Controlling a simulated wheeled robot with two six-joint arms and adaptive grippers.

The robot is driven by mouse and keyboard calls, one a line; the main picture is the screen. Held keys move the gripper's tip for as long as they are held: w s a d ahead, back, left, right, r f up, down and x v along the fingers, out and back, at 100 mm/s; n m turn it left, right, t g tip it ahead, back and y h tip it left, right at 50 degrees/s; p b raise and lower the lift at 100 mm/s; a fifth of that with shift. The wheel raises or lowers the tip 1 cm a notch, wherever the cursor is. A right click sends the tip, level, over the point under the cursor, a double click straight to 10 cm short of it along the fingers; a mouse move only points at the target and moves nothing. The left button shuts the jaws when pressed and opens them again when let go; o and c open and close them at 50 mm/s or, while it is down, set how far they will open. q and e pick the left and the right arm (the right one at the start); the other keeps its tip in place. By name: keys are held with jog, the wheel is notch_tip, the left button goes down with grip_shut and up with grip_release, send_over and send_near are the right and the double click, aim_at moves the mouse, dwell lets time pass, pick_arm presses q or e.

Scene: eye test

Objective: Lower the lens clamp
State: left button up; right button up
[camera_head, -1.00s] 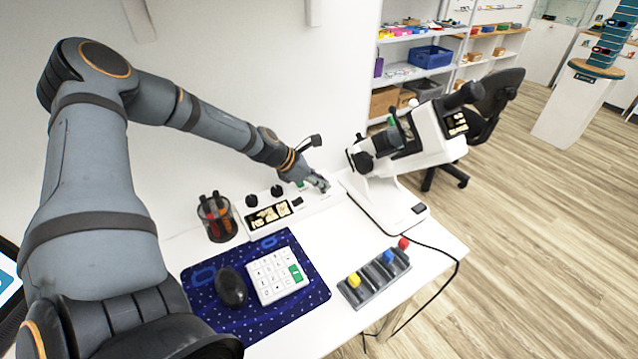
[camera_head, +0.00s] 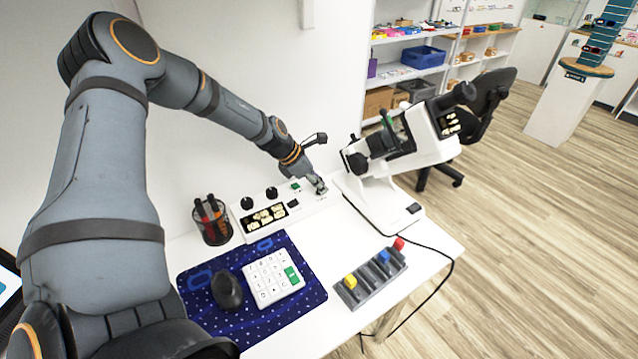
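The white lens-measuring instrument (camera_head: 432,140) stands tilted on its white base at the back right of the table. Its black middle section carries a small green part (camera_head: 387,118); I cannot tell for certain which piece is the lens clamp. My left gripper (camera_head: 319,187) points down at the right end of the white control box (camera_head: 262,222), left of the instrument's base and apart from the black section. It is small here, and I cannot tell whether its fingers are open or touch the box. My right gripper is not in view.
A pen cup (camera_head: 211,222), a blue mat (camera_head: 253,323), a black mouse (camera_head: 227,289) and a white keypad (camera_head: 272,278) are on the left. A grey rack (camera_head: 372,281) with coloured blocks is near the front edge. A black cable (camera_head: 437,289) hangs over the right edge.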

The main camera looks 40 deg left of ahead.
pick_arm(q)
jog(key=shift+o, duration=1)
jog(key=shift+r, duration=0.1)
jog(key=v, duration=0.7)
jog(key=shift+r, duration=0.15)
